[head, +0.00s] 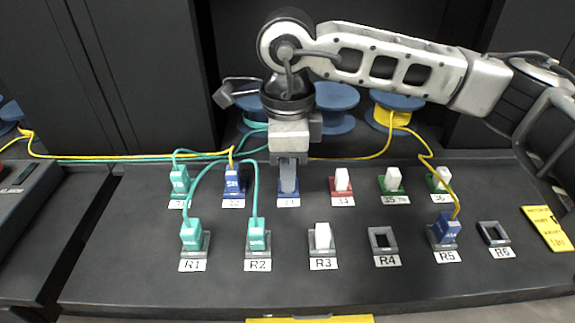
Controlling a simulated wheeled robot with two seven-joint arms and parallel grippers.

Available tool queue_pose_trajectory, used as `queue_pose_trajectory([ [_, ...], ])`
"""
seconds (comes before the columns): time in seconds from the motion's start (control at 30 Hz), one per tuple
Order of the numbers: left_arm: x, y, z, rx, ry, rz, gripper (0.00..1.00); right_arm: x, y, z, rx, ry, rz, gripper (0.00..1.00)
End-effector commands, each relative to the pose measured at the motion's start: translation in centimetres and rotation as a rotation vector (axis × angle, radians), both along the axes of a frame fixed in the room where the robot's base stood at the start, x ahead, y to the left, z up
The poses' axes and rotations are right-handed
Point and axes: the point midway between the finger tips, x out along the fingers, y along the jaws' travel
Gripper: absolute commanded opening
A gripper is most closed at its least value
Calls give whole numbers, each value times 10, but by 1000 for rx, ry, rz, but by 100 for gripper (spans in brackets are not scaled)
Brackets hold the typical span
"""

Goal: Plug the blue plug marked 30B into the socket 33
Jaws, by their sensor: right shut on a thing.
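My right gripper (289,160) points down over socket 33 (289,200), in the back row, and is shut on a pale grey cap-like piece (289,180) standing in that socket. The gripper hides the top of this piece. One blue plug (446,228) with a yellow cable sits in the holder R5 (445,245). Another blue plug (234,180) with a yellow cable sits in the socket left of 33. The print on both blue plugs is too small to read surely. My left gripper is not in view.
Teal plugs stand at R1 (191,235), R2 (257,235) and the far-left back socket (179,180). White caps fill 34 (342,180), 35 (392,180) and R3 (322,237). R4 (383,240) and R6 (493,233) are empty. Yellow and teal cables cross behind.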

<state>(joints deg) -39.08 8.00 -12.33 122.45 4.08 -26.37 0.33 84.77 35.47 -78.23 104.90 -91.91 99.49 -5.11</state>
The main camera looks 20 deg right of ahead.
Motion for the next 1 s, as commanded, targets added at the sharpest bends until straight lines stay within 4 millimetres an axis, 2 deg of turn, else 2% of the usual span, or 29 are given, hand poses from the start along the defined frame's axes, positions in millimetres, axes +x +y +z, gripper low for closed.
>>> queue_pose_trajectory([
  [0.2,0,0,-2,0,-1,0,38,0,0,-2,0,0,0,0],
  [0.23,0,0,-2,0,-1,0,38,0,0,-2,0,0,0,30],
  [0.3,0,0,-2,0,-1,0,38,0,0,-2,0,0,0,50],
  [0.73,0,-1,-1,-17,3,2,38,0,0,-2,0,0,0,50],
  [0.8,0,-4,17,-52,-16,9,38,0,0,-2,0,0,0,50],
  [1.0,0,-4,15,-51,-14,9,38,1,1,48,2,-6,0,50],
])
